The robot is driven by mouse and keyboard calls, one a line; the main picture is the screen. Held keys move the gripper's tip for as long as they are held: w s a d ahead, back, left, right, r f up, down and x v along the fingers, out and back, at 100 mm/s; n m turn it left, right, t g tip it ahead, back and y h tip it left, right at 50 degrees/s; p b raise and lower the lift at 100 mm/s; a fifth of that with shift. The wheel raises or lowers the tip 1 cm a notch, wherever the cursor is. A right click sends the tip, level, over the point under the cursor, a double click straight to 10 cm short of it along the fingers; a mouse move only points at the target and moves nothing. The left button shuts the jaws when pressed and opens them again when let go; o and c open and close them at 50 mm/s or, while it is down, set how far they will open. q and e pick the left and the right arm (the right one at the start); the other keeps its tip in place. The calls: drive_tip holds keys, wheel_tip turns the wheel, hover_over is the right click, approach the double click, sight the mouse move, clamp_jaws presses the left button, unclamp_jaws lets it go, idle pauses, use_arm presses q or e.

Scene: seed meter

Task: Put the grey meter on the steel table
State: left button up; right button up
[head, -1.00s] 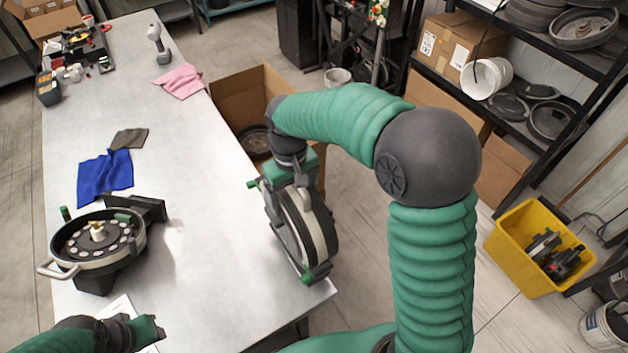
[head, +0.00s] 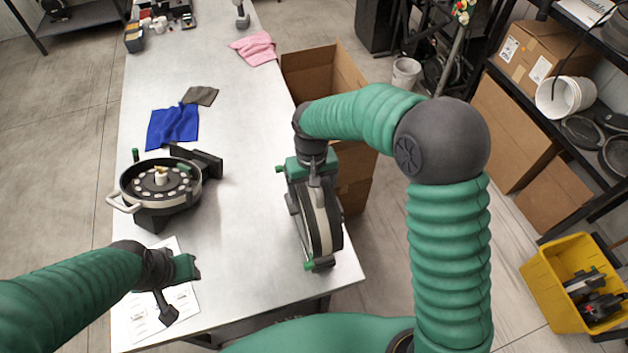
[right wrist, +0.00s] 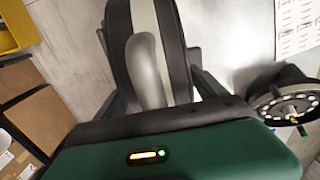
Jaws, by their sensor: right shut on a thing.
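The grey meter (head: 322,218) is a round, dark drum with a pale band and a grey handle. My right gripper (head: 315,178) is shut on it and holds it upright over the right front part of the steel table (head: 245,225). I cannot tell whether its base touches the tabletop.
A second, open dark meter (head: 128,187) with a seed disc sits on the table at left. Behind it lie a blue cloth (head: 172,127), a grey cloth and a pink cloth (head: 254,49). Paper sheets (head: 185,302) lie at the front. A cardboard box (head: 310,72) stands beyond the right edge.

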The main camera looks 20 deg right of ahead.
drive_tip(key=shift+w+a+f, duration=0.1)
drive_tip(key=shift+f, duration=0.45)
drive_tip(key=o, duration=1.8)
drive_tip(key=shift+f, duration=0.15)
drive_tip(key=shift+c, duration=0.2)
drive_tip(key=shift+o, duration=1.2)
drive_tip(key=shift+s, duration=0.3)
